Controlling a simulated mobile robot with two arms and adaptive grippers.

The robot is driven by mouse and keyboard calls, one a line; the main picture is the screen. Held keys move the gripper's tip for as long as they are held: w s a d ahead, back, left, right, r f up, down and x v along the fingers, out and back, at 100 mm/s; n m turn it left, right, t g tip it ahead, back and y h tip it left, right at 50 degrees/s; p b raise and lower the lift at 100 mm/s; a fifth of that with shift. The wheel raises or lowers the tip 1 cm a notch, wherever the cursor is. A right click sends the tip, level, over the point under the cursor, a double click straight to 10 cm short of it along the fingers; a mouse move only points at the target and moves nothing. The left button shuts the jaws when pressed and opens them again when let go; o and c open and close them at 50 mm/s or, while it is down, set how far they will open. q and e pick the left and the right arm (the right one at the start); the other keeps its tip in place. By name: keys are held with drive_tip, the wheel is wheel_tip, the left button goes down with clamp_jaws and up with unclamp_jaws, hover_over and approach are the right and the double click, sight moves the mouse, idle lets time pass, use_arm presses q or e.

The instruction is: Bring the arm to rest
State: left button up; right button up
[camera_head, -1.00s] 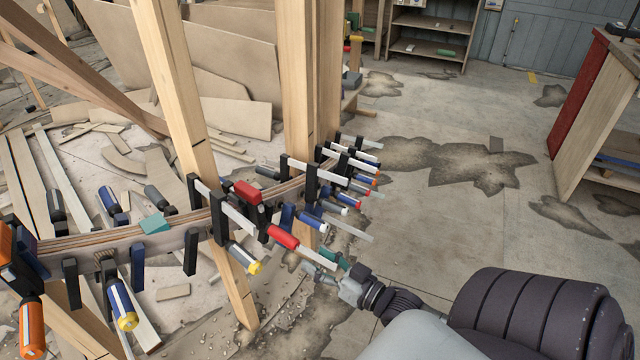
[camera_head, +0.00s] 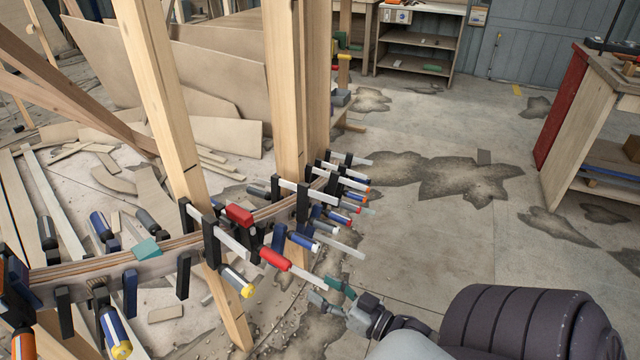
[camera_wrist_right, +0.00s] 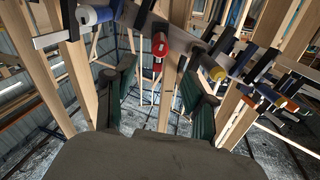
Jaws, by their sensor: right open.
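My right gripper (camera_head: 334,294) shows in the head view at the lower centre. Its teal fingers are spread, with nothing visible between them. It is close to the free bar end of a clamp with a red handle (camera_head: 275,258) and a red block (camera_head: 239,214). In the right wrist view the two dark green fingers stand apart (camera_wrist_right: 158,92), and a red clamp handle (camera_wrist_right: 160,46) shows beyond the gap. I cannot tell whether the gripper touches the clamp. My left gripper is not in view.
A curved laminated stringer (camera_head: 110,270) runs between wooden posts (camera_head: 165,100), crowded with several clamps. A teal block (camera_head: 146,248) sits on it. Sheets and offcuts lie behind at left. Open stained floor (camera_head: 450,230) lies right, before a red-sided workbench (camera_head: 562,110) and a shelf (camera_head: 415,68).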

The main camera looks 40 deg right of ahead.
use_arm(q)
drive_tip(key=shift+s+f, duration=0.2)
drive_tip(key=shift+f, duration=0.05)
use_arm(e)
drive_tip(key=shift+s, duration=0.2)
drive_tip(key=s+a+f+g+h, duration=0.1)
drive_tip(key=f+g, duration=0.1)
drive_tip(key=f, duration=0.4)
drive_tip(key=s+a+f+g, duration=0.1)
drive_tip(key=f+g, duration=0.2)
drive_tip(key=f, duration=0.4)
drive_tip(key=s+a+f+g+h, duration=0.1)
drive_tip(key=s+a+f+g, duration=0.1)
drive_tip(key=f, duration=0.4)
drive_tip(key=s+a+f+n+g, duration=0.3)
drive_tip(key=s+a+f+g, duration=0.65)
drive_tip(key=f, duration=0.45)
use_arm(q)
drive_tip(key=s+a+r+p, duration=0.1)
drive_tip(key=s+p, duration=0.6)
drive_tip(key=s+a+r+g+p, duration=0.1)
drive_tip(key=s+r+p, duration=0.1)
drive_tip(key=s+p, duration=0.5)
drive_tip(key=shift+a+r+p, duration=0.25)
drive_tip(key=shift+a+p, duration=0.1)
use_arm(e)
drive_tip(key=s+d+r, duration=0.2)
drive_tip(key=s+r, duration=0.1)
drive_tip(key=s, duration=1.2)
drive_tip(key=shift+s+h, duration=0.4)
